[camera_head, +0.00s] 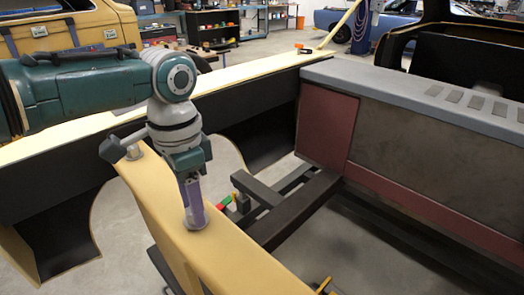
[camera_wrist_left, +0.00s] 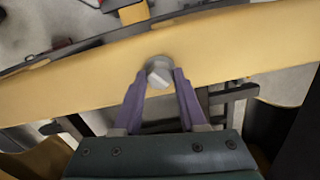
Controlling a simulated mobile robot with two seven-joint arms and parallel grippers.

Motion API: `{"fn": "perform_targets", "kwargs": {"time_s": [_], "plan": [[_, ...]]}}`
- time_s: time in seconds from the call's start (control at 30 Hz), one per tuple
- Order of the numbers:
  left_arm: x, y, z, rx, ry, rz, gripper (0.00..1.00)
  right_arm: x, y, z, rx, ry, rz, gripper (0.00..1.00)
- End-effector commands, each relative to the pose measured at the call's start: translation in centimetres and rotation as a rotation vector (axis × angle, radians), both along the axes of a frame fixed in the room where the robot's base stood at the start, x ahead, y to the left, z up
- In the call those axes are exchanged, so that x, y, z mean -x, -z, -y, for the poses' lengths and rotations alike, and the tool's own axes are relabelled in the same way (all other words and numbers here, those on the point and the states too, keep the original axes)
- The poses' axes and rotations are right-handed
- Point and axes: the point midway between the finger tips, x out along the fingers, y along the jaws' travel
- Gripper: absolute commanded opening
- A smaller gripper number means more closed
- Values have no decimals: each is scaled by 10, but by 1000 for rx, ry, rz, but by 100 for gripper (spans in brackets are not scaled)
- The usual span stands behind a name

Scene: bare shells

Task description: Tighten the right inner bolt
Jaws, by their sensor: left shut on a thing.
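The bolt is a grey round piece on the yellow beam. It shows at the fingertips in the left wrist view (camera_wrist_left: 158,74), and its grey base shows in the head view (camera_head: 197,222). My left gripper (camera_head: 193,207) points down at the beam (camera_head: 230,262) with its purple fingers on either side of the bolt, shut on it. In the left wrist view my left gripper (camera_wrist_left: 159,78) has one finger at each side of the bolt's head. The fingers partly hide the bolt in the head view. My right gripper is not in view.
Dark frame rails (camera_head: 295,208) lie right of the beam, lower down. A grey and dull-red body panel (camera_head: 415,120) stands at the right. A long black side panel with a pale top edge (camera_head: 255,72) runs behind. Open floor shows between the parts.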

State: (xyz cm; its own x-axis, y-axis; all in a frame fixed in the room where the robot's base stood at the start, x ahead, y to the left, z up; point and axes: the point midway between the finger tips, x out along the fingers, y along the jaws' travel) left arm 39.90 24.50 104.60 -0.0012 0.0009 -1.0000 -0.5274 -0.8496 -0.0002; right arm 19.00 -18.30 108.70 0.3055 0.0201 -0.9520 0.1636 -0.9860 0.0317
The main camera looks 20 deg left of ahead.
Motion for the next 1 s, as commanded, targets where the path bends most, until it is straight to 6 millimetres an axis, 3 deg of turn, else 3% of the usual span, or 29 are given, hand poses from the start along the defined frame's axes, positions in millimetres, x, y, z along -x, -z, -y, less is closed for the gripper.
{"fn": "perform_targets", "kwargs": {"time_s": [1.0], "plan": [[-1,-2,3,7,967,4,0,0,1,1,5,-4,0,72]]}}
